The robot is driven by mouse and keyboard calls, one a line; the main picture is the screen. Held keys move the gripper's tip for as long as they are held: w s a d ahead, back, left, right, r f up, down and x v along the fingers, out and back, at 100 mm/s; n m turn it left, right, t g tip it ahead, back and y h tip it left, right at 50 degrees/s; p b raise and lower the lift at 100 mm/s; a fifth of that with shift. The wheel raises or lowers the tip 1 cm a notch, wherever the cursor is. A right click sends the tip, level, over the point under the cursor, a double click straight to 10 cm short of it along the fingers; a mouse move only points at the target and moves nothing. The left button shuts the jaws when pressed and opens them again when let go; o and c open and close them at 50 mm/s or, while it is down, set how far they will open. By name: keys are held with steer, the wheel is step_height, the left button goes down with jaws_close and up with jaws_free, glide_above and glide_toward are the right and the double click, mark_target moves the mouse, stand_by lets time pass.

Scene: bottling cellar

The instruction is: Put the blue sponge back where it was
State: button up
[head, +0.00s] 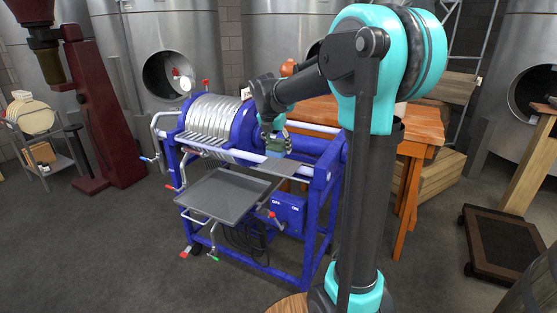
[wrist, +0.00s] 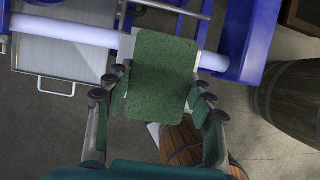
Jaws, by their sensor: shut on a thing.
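The sponge (wrist: 165,70) is between the fingers of my gripper (wrist: 158,88). In the wrist view it shows a flat, rough green face with rounded corners. In the head view the sponge (head: 276,150) looks small and bluish below my gripper (head: 273,133). My gripper is shut on it, with the fingers at its two sides. A narrow grey plate (head: 275,168) on the blue press frame lies below the sponge in the head view. I cannot tell whether the sponge touches it. Much of what lies under the sponge is hidden in the wrist view.
The blue press (head: 289,213) has a ribbed metal drum (head: 212,117) and a grey tray (head: 222,196) at its front. An orange wooden table (head: 424,125) stands behind it. Barrels (wrist: 292,95) stand nearby. Open floor (head: 120,250) lies at the front left.

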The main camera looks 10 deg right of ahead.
mark_target(278, 167)
steer(key=shift+f, duration=2.8)
steer(key=shift+f, duration=0.15)
steer(key=o, duration=1.6)
steer(key=shift+c, duration=0.2)
steer(key=v, duration=1.2)
steer(key=s+d+f+m+y, duration=0.1)
steer(key=s+d+f+m, duration=0.2)
steer(key=s+f+m, duration=0.8)
steer(key=s+d+f+m+y, duration=0.1)
steer(key=s+d+f+m, duration=0.3)
steer(key=s+f+m, duration=0.8)
steer(key=s+m, duration=0.3)
steer(key=m, duration=0.2)
steer(key=shift+s+f+m+t+y, duration=0.2)
steer(key=shift+f+m+t+y, duration=0.1)
steer(key=shift+m, duration=0.1)
